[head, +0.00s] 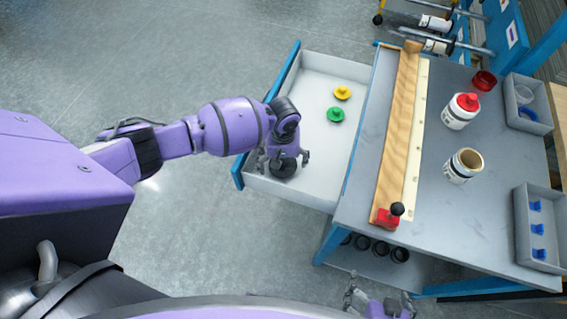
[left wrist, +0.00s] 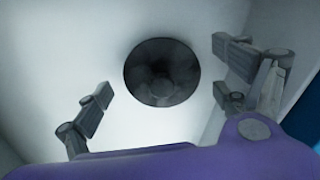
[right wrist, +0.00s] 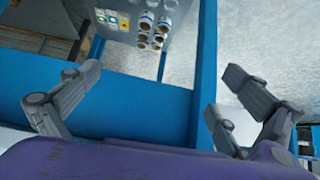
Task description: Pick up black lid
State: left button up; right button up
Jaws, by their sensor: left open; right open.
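The black lid (head: 284,168) lies in the open drawer near its front corner. It is round and dark, and it also shows in the left wrist view (left wrist: 161,72). My left gripper (head: 284,160) is over the lid, with its open fingers on either side. In the left wrist view the fingers (left wrist: 165,92) are apart from the lid, with a gap on both sides. My right gripper (head: 380,298) is open and empty at the bottom of the head view. Its spread fingers show in the right wrist view (right wrist: 160,85).
The drawer (head: 306,97) also holds a yellow lid (head: 343,92) and a green lid (head: 336,115). The workbench (head: 445,225) beside it carries a wooden board (head: 400,130), a white can with a red lid (head: 460,112) and an open can (head: 462,166). Grey bins (head: 521,232) stand at the right.

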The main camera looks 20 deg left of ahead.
pick_arm(q)
jog(key=shift+f, duration=0.1)
jog(key=c, duration=1.2)
pick_arm(e)
jog(key=shift+w+a+r, duration=0.1)
jog(key=shift+w+a, duration=0.05)
jog(key=shift+w, duration=0.2)
